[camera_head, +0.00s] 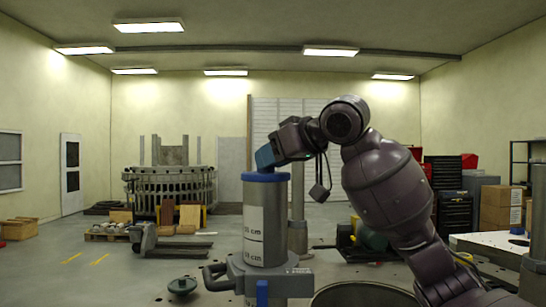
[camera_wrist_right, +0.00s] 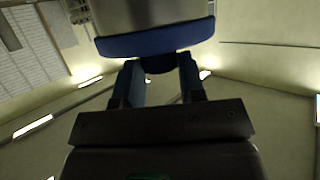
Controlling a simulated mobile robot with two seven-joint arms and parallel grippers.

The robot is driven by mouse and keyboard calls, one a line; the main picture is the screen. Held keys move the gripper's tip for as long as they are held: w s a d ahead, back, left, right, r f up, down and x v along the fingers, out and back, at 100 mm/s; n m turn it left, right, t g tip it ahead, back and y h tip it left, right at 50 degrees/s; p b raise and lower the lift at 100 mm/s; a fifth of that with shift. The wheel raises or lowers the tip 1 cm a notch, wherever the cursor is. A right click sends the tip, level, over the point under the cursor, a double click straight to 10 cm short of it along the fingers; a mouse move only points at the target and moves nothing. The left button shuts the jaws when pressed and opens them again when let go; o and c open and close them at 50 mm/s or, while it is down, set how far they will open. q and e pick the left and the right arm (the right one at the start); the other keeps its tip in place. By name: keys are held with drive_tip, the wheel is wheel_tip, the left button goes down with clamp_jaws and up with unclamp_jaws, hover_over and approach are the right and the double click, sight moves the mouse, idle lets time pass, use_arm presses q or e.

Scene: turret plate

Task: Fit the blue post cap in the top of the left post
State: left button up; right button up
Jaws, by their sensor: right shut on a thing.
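The blue post cap (camera_head: 265,177) sits at the top of the silver left post (camera_head: 266,225), with its wide rim level across the post top. My right gripper (camera_head: 265,159) is above it, tilted down from the right. In the right wrist view my right gripper (camera_wrist_right: 159,72) is shut on the cap's narrow knob, and the cap's blue rim (camera_wrist_right: 130,45) lies against the metal post (camera_wrist_right: 150,14). I cannot tell whether the cap is fully seated; the inside of the post is hidden. My left gripper is out of view.
A grey post (camera_head: 297,215) stands just behind and right of the left post, and another post (camera_head: 539,215) is at the far right. A grey handle (camera_head: 214,276) juts out left of the post base. A dark lidded disc (camera_head: 182,285) lies on the left.

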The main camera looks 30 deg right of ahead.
drive_tip(key=o, duration=0.7)
drive_tip(key=shift+v, duration=5.5)
drive_tip(key=shift+f, duration=0.1)
